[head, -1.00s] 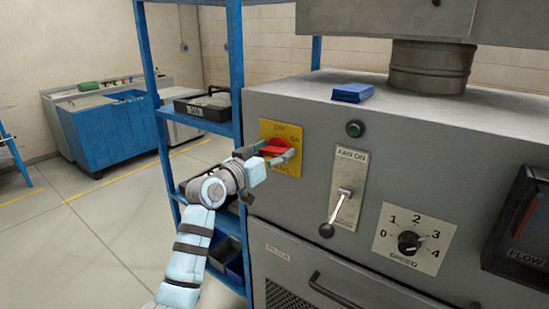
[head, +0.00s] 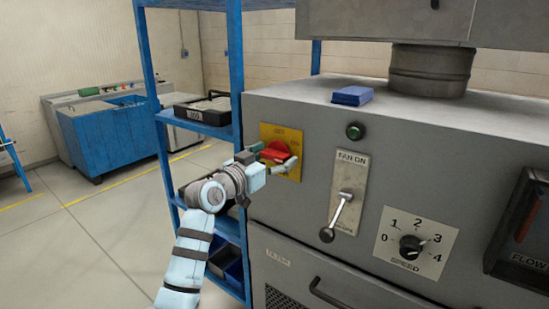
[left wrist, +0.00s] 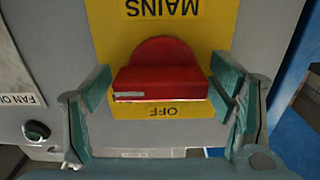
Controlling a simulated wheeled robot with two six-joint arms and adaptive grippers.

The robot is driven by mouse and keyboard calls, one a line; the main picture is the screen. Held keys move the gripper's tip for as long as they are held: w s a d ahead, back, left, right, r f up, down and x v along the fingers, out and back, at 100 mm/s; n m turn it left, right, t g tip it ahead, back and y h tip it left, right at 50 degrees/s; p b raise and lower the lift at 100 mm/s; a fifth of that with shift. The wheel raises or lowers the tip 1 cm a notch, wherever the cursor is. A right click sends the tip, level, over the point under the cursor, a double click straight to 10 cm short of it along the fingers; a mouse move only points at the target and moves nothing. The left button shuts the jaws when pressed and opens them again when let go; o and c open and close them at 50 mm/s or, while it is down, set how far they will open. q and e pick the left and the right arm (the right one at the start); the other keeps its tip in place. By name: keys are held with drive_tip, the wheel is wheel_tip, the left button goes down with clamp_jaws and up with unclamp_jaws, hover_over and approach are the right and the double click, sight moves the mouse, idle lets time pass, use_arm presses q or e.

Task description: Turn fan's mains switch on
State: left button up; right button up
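The mains switch is a red rotary handle (head: 277,151) on a yellow plate (head: 294,173) at the left of the grey cabinet front. In the left wrist view the red handle (left wrist: 160,82) lies level, with the plate's lettering upside down and OFF just below it. In the head view the plate's top word is faint. My left gripper (head: 273,158) is at the switch. In the wrist view its fingers (left wrist: 162,88) stand one on each side of the handle, with narrow gaps, so it is open around it. The right gripper is out of view.
A fan lever (head: 338,216) points down right of the switch, with a dark green lamp (head: 355,131) above and a speed dial (head: 411,245) further right. A blue shelf rack (head: 236,70) stands close behind my left arm. A blue box (head: 352,95) lies on the cabinet.

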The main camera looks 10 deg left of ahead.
use_arm(q)
drive_tip(key=shift+s+r, duration=0.1)
drive_tip(key=shift+s, duration=0.05)
drive_tip(key=v, duration=1.2)
